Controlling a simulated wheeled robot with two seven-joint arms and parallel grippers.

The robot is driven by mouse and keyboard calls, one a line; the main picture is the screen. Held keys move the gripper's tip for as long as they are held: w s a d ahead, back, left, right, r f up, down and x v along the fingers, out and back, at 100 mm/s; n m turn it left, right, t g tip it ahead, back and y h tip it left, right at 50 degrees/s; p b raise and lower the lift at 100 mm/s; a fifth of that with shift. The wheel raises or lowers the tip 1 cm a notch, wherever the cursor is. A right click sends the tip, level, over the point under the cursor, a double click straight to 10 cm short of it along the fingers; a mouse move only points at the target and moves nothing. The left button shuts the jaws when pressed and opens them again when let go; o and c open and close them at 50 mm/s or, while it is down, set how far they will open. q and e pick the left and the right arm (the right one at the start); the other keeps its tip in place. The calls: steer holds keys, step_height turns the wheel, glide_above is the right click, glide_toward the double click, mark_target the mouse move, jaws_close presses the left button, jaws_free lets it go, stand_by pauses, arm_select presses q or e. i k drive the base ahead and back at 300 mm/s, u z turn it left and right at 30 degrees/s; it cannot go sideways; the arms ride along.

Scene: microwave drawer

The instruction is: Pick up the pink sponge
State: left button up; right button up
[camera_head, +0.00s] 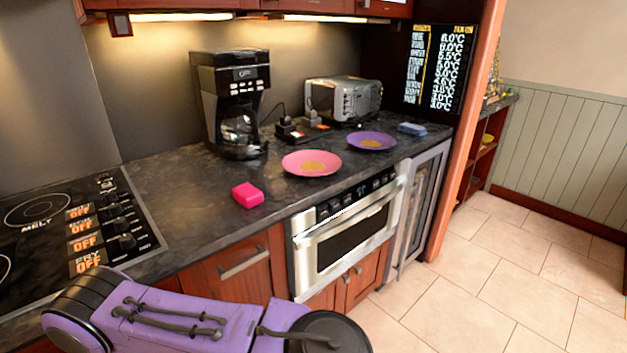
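The pink sponge (248,195) lies on the dark stone counter (185,205), between the cooktop on the left and the pink plate on the right. It is fully visible, and nothing touches it. A purple link of one of my arms crosses the bottom of the view, below and in front of the counter. Neither of my grippers' fingers show in this view.
A pink plate (311,163), a purple plate (372,141) and a blue sponge-like block (411,129) lie to the right. A coffee maker (235,105) and toaster oven (343,99) stand behind. The cooktop (75,235) is left. A drawer microwave (345,235) is below the counter.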

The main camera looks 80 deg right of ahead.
mark_target(249, 197)
steer(key=z, duration=2.4)
